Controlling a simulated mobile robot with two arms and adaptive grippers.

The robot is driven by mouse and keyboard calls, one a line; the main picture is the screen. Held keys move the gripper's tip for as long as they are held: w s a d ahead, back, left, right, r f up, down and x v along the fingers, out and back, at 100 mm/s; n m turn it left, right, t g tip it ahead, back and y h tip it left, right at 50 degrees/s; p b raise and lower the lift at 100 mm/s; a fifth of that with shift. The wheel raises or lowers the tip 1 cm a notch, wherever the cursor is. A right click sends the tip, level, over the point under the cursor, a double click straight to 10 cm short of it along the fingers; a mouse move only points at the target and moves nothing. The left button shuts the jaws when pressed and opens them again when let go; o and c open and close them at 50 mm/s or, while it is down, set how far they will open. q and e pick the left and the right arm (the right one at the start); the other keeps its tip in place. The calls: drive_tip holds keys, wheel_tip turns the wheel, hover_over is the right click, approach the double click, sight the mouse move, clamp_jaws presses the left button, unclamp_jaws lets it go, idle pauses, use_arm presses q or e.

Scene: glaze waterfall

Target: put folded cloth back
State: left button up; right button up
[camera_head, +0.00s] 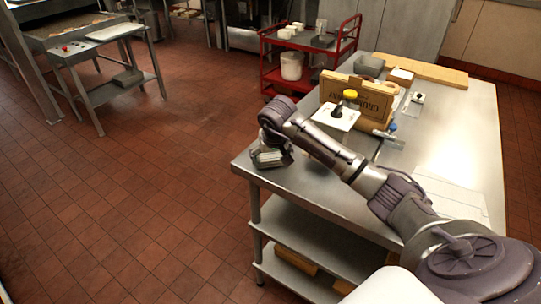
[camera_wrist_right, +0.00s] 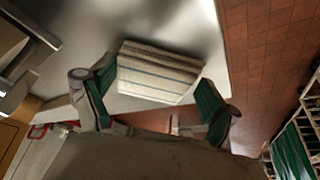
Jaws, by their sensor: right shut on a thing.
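The folded cloth (camera_wrist_right: 158,72) is pale with thin dark stripes, in the right wrist view. My right gripper (camera_wrist_right: 157,88) is shut on it, with a green-padded finger on either side. In the head view my right gripper (camera_head: 269,157) is at the near left corner of the steel table (camera_head: 310,192), low over the top. There the cloth is mostly hidden by the gripper. I cannot tell whether the cloth touches the table top. My left gripper is not in view.
Pale sheets (camera_head: 450,198) lie at the right. A red cart (camera_head: 307,55) stands behind. The table's left edge drops to tiled floor.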

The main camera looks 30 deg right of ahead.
drive_tip(key=o, duration=0.9)
drive_tip(key=shift+f, duration=0.1)
drive_tip(key=shift+c, duration=0.2)
